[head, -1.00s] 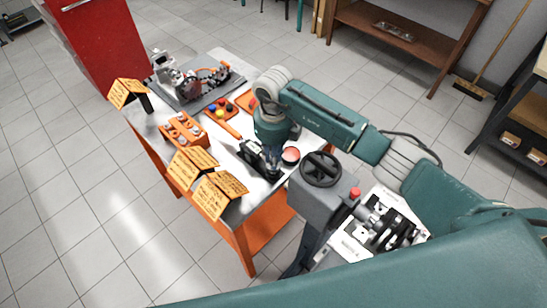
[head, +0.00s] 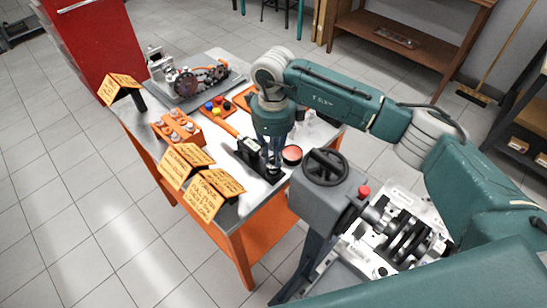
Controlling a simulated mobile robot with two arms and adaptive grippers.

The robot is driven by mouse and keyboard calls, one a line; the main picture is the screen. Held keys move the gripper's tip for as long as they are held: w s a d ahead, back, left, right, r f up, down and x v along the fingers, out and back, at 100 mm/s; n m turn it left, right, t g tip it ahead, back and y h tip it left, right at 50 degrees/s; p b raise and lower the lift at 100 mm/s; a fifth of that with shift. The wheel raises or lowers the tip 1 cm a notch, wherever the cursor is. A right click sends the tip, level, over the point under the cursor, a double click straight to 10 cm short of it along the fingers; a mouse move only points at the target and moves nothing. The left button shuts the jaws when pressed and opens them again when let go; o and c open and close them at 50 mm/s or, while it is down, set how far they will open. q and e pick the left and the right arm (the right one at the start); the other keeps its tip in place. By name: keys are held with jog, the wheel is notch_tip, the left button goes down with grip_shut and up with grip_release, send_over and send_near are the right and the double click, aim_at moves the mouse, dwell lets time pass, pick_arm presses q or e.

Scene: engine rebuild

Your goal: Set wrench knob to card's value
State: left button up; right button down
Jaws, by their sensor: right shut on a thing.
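My right gripper (head: 273,168) points down at the black holder (head: 248,152) on the table. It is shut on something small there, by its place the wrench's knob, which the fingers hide. An orange bar, seemingly the wrench's handle (head: 224,126), lies behind and to the left of the holder. Yellow tent cards with writing stand at the table's left side: one near card (head: 205,200), one just behind it (head: 186,163) and one at the far corner (head: 122,88). Their text is too small to read surely. My left gripper is not in view.
A red-topped round item (head: 292,154) stands close right of the gripper. An orange block with metal parts (head: 177,129), a tray of coloured pieces (head: 216,107) and an engine assembly (head: 190,82) fill the far table. A grey stand with a handwheel (head: 325,168) is at the near right.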

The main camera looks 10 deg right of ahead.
aim_at(273, 158)
dwell(0.5)
jog(key=c, duration=1.6)
grip_release()
notch_tip(273, 158, up, 12)
